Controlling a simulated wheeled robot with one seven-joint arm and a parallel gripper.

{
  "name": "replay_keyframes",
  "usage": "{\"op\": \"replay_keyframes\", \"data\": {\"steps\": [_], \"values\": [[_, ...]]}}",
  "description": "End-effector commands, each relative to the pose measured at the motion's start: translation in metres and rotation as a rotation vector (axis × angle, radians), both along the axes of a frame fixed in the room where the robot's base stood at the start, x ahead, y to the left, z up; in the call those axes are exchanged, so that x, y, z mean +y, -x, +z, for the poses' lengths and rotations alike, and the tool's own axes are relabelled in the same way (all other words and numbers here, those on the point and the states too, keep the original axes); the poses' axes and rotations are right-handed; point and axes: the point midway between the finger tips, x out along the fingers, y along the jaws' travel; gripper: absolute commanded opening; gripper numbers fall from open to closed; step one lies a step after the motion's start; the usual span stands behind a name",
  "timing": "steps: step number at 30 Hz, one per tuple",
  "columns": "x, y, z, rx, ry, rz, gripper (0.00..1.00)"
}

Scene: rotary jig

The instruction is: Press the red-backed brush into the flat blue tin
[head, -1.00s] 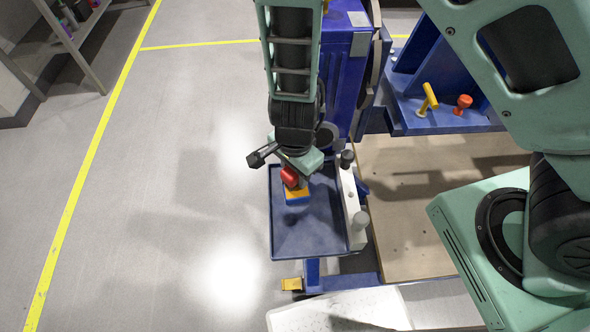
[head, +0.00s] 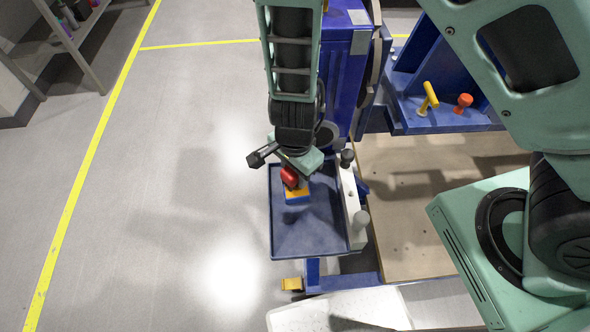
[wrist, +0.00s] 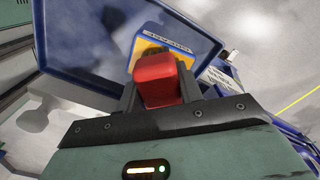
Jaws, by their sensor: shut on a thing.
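The red-backed brush (head: 289,177) is held in my gripper (wrist: 158,98), which is shut on it. In the wrist view the brush's red back (wrist: 157,80) lies between the fingers, with dark bristles just showing at its far end. The flat tin (head: 298,196), blue with a yellow-orange top, lies in the blue tray, directly under the brush.
The dark blue tray (head: 300,243) has bare room in front of the tin. A pale bar with grey knobs (head: 360,220) runs along its right edge. A yellow handle (head: 428,98) and a red knob (head: 464,101) stand on the blue shelf at right.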

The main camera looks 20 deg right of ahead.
Motion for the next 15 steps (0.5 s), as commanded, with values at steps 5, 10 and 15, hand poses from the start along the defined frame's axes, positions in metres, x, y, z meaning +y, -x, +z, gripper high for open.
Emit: {"op": "replay_keyframes", "data": {"steps": [5, 10, 15], "values": [[0.0000, -0.0001, -0.0026, 0.000, 0.000, 0.000, 0.18], [0.0000, -0.0001, -0.0046, 0.000, 0.000, 0.000, 0.18], [-0.0001, -0.0002, -0.0065, 0.000, 0.000, 0.000, 0.18]]}}
